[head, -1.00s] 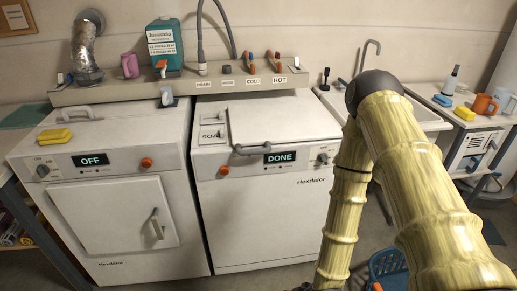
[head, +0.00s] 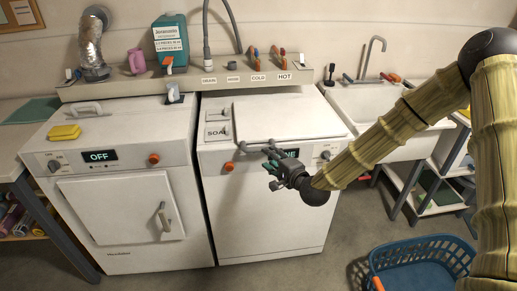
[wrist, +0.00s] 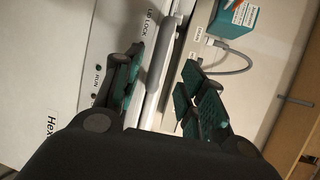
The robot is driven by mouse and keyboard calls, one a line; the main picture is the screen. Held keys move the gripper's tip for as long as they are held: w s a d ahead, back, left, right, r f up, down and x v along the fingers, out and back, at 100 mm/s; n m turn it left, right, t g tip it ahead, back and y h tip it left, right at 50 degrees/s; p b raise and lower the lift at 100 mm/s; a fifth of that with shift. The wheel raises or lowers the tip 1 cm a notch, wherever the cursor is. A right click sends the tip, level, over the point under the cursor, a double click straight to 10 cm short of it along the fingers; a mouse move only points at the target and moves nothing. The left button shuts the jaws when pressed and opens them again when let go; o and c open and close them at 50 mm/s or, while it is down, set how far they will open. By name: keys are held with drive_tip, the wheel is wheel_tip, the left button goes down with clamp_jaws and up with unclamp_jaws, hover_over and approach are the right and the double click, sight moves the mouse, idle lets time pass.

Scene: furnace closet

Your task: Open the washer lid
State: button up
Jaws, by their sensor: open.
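The washer (head: 262,215) is the right-hand white machine, with a dark display partly hidden behind my gripper. Its white lid (head: 275,118) lies flat and shut on top. A grey bar handle (head: 248,149) runs along the lid's front edge. My gripper (head: 270,167) is open and empty at the washer's front, by the right part of the handle. In the wrist view, the grey handle (wrist: 158,62) shows beyond and between my gripper's spread teal-padded fingers (wrist: 160,95). I cannot tell whether they touch it.
The dryer-like left machine (head: 120,215) reads OFF, with a yellow sponge (head: 64,132) on top. A shelf (head: 200,83) behind holds a teal jug (head: 171,42) and taps. A sink (head: 375,110) stands right. A blue basket (head: 420,265) lies on the floor at lower right.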

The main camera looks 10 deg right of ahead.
sight(260, 151)
drive_tip(key=p+x, duration=0.2)
drive_tip(key=x, duration=0.7)
drive_tip(key=shift+a+f, duration=0.1)
clamp_jaws()
